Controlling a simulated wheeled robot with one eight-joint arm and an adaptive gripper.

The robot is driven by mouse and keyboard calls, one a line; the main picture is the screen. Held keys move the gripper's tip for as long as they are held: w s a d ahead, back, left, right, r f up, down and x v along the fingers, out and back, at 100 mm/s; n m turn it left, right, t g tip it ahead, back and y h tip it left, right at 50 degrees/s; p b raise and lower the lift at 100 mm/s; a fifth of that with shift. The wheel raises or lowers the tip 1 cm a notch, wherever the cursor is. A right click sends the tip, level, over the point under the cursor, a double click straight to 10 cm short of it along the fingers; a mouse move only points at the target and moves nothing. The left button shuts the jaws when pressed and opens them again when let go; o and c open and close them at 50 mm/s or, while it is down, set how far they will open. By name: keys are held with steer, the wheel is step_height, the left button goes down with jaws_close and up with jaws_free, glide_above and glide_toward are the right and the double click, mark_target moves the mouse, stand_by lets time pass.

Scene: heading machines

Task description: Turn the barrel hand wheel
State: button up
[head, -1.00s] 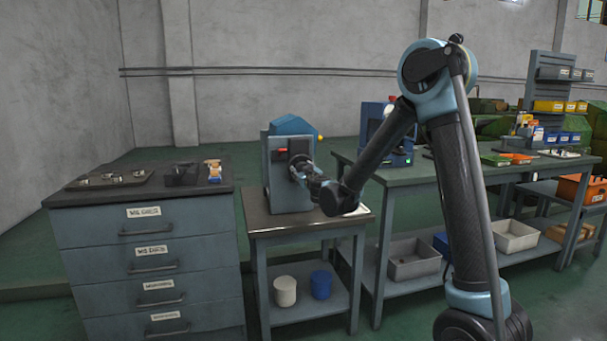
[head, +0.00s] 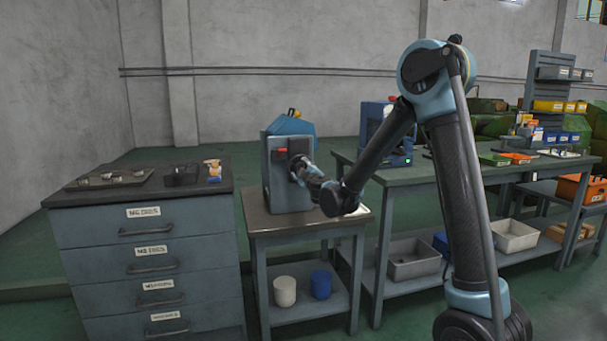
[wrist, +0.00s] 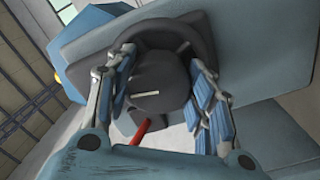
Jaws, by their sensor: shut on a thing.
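The blue-grey machine (head: 277,186) stands on a small table, with a blue barrel part (head: 292,126) on top. A yellow-tipped knob (head: 293,112) sticks up from the barrel. A red handle (head: 281,152) shows on the machine's front; a red lever also shows in the wrist view (wrist: 152,127). The dark hand wheel (wrist: 160,75) fills the middle of the wrist view, with a light mark on its hub. My gripper (wrist: 162,62) has its blue-padded fingers on both sides of the wheel, shut on it. In the head view my gripper (head: 304,172) reaches the machine's front and hides most of the wheel.
A drawer cabinet (head: 150,225) stands left of the small table (head: 256,222). A long workbench (head: 440,172) is close on the right, behind my arm. A white pot (head: 285,291) and a blue pot (head: 321,285) sit on the small table's lower shelf.

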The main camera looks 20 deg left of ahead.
steer(key=shift+n, duration=0.7)
steer(key=shift+s, duration=0.1)
steer(key=o, duration=1.1)
steer(key=shift+c, duration=0.2)
steer(key=v, duration=1.1)
steer(key=shift+s+d, duration=0.25)
steer(key=shift+s, duration=0.1)
